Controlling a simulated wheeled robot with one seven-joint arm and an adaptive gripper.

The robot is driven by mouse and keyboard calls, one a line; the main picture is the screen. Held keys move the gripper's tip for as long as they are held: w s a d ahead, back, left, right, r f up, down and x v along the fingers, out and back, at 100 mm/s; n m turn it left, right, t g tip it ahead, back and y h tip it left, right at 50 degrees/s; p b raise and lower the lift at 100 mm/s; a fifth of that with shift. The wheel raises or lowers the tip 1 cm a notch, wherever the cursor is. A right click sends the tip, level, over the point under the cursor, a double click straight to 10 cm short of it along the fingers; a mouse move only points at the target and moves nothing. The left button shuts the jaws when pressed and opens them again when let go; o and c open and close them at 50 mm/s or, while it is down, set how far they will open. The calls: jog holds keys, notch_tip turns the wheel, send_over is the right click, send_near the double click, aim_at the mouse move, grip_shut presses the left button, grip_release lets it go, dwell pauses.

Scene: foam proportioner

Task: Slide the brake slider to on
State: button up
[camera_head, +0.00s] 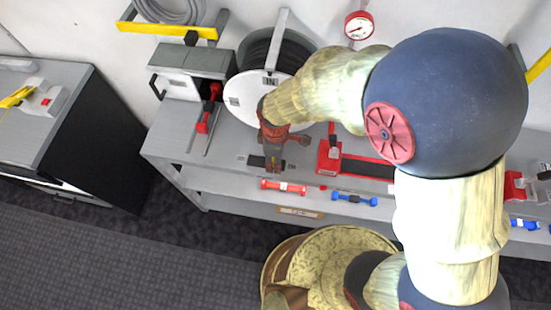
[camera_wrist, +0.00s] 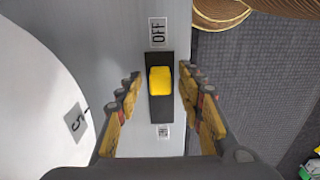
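The brake slider is a yellow knob (camera_wrist: 160,81) on a short black track (camera_wrist: 161,112). In the wrist view the knob sits a little nearer the track end with the OFF label (camera_wrist: 158,32). A smaller label (camera_wrist: 163,132) lies beyond the other end; its text is too small to read. My gripper (camera_wrist: 160,76) is open, with one finger on each side of the track and gaps to the knob. In the head view my gripper (camera_head: 273,160) points down at the black track (camera_head: 256,161); the knob is hidden there.
A large white reel disc (camera_wrist: 35,100) stands close to the left finger; the reel (camera_head: 245,100) also shows in the head view. A red lever (camera_head: 206,115) is to its left, a red block (camera_head: 329,157) to the right. Red (camera_head: 284,187) and blue (camera_head: 353,199) handles line the front edge.

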jog(key=shift+c, duration=1.4)
grip_shut()
